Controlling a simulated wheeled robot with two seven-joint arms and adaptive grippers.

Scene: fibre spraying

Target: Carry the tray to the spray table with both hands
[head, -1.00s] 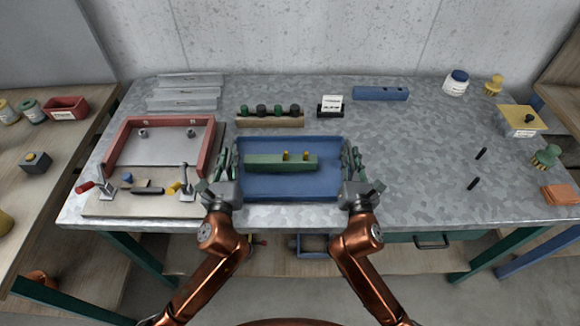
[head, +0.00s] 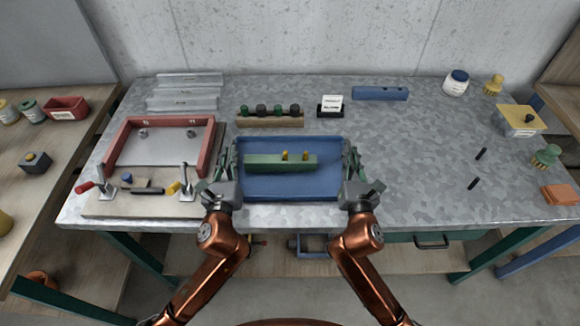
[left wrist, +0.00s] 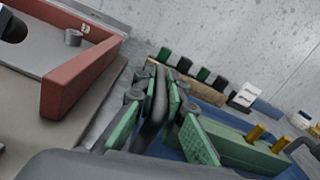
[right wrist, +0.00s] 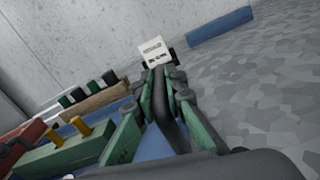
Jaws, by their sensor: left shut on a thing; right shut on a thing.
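The blue tray (head: 290,187) lies at the front middle of the grey speckled table, and a green block (head: 270,163) with two yellow pegs sits in it. My left gripper (head: 228,165) is shut on the tray's left side wall. My right gripper (head: 352,165) is shut on its right side wall. The wrist views show the fingers closed over the rim, in the left wrist view (left wrist: 165,95) and in the right wrist view (right wrist: 163,95). I cannot tell whether the tray rests on the table or is slightly raised.
A red-walled fixture (head: 208,150) with clamps stands close left of my left gripper. Behind the tray are a wooden rack (head: 268,122) with several knobs, a small card stand (head: 331,106) and a blue bar (head: 380,93). The table right of the tray is mostly clear.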

